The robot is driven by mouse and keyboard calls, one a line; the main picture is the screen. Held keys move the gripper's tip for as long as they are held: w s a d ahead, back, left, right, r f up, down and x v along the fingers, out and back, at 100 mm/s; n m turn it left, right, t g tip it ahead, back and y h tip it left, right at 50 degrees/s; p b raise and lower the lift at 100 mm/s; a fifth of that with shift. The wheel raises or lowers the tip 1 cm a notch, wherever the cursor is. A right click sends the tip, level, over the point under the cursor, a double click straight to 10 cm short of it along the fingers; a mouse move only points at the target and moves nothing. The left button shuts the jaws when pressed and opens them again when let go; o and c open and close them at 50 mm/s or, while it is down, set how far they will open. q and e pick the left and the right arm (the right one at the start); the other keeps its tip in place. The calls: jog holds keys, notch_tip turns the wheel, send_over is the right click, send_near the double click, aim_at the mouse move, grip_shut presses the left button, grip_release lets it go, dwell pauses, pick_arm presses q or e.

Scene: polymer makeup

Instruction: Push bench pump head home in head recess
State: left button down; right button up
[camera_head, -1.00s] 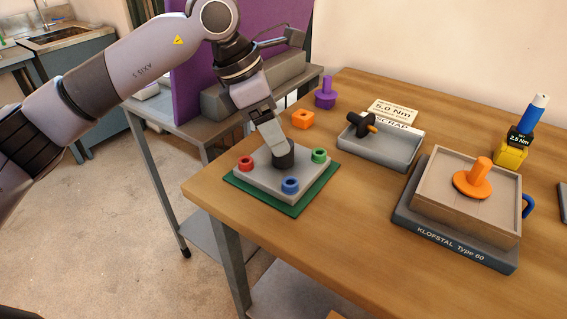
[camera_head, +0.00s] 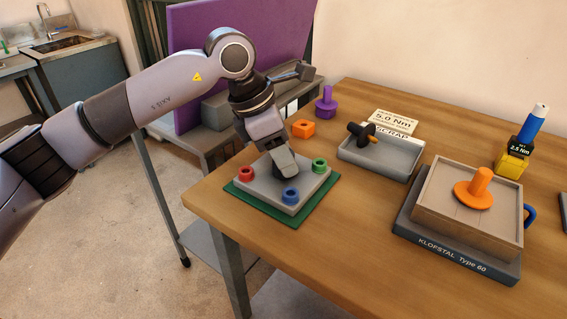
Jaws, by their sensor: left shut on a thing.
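My left gripper (camera_head: 281,172) is at the middle of a light grey block (camera_head: 259,190), coming down from above and tilted. It is shut on a dark round part (camera_head: 275,168), likely the pump head, which it mostly hides. The recess under it is hidden, so I cannot tell how deep the part sits. The block has a red ring (camera_head: 246,173), a blue ring (camera_head: 290,196) and a green ring (camera_head: 319,165) near its corners. It lies on a green mat (camera_head: 243,200). My right gripper is out of view.
To the right stand a grey scrap tray (camera_head: 381,161) with a black part, a Klofstal box (camera_head: 469,232) with an orange knob, and a blue-handled tool (camera_head: 531,125). The front table middle is clear.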

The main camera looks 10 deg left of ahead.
pick_arm(q)
notch_tip(320, 180, up, 20)
jog(key=p, duration=0.2)
dwell(0.4)
dwell(0.5)
